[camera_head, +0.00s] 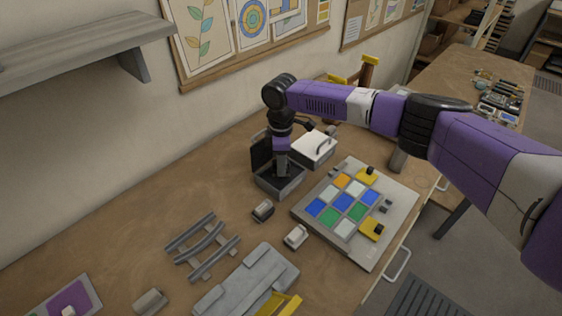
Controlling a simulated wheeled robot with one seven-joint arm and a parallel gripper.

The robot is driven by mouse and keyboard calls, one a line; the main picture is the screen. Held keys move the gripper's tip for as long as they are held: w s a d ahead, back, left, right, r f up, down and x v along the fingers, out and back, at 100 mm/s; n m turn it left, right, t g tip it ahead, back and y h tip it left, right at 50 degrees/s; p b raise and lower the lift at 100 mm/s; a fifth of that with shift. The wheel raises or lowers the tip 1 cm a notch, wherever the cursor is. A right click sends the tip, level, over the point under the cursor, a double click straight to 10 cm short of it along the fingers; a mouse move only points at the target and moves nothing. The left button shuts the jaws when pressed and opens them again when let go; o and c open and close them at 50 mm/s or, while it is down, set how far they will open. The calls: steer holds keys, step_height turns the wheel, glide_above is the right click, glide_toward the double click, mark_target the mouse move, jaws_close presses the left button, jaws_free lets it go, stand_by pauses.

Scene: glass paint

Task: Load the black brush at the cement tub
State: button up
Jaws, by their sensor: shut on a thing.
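My gripper (282,170) points straight down into an open dark grey tub (287,189) with a raised dark back, which I take to be the cement tub. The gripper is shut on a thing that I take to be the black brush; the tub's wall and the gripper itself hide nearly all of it. I cannot tell whether its bristles touch what is in the tub.
A light-topped box (312,146) stands just right of the tub. A grey board with coloured glass tiles (310,226) lies in front. Two small blocks (262,211) (296,237), a grey rack (203,247) and a grey case (247,281) lie nearer. Bare tabletop (205,190) lies left.

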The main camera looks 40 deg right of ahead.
steer(key=shift+s+f, duration=0.25)
steer(key=shift+f, duration=0.45)
stand_by(2.4)
steer(key=shift+w+r, duration=0.15)
steer(key=shift+r, duration=1.75)
steer(key=shift+w+r, duration=0.1)
steer(key=shift+r, duration=1.8)
steer(key=shift+s, duration=0.15)
